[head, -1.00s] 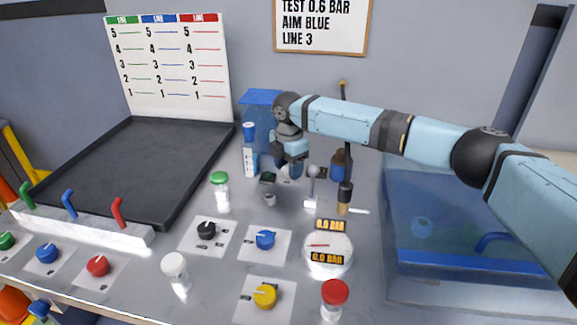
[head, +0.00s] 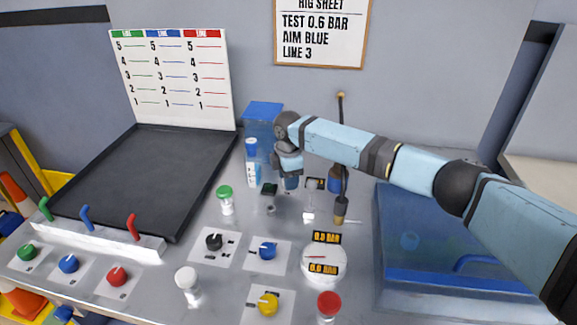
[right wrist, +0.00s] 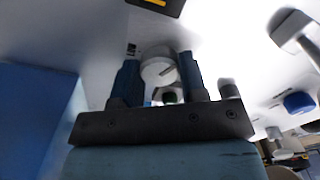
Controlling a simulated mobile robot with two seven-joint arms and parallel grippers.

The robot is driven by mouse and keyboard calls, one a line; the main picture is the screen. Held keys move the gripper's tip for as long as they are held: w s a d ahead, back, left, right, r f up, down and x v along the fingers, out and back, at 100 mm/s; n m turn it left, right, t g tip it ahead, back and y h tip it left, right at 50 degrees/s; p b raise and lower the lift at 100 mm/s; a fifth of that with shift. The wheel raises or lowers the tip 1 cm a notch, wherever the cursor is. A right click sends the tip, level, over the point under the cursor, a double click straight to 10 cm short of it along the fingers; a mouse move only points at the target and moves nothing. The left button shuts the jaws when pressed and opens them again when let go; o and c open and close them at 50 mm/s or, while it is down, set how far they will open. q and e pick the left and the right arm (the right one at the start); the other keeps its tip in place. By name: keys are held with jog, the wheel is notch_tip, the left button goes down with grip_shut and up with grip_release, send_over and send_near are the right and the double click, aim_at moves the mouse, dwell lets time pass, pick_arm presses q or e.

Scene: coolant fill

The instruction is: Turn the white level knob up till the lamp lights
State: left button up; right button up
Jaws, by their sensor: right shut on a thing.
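My right gripper (right wrist: 159,68) is shut on the white level knob (right wrist: 160,72), with one blue finger on each side of its rim in the right wrist view. A dark pointer line crosses the knob's face at a slant. In the head view my right gripper (head: 290,181) reaches down at the back of the bench and hides most of the knob. A small dark fitting with a green top (head: 269,188) stands just left of it; I cannot tell if this is the lamp, and no clear glow shows. My left gripper is not in view.
A blue-capped bottle (head: 252,165) and a blue tank (head: 263,118) stand close left of the gripper. A small white lever (head: 308,215) and a brown-handled tool (head: 341,210) stand to the right. Black, blue and yellow knobs, capped jars and a gauge (head: 322,262) fill the front.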

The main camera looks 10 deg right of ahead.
jog(key=shift+m+p, duration=0.8)
jog(key=shift+p, duration=0.15)
jog(key=o, duration=0.9)
notch_tip(320, 180, up, 14)
jog(key=shift+f, duration=0.1)
jog(key=shift+s+f, duration=0.1)
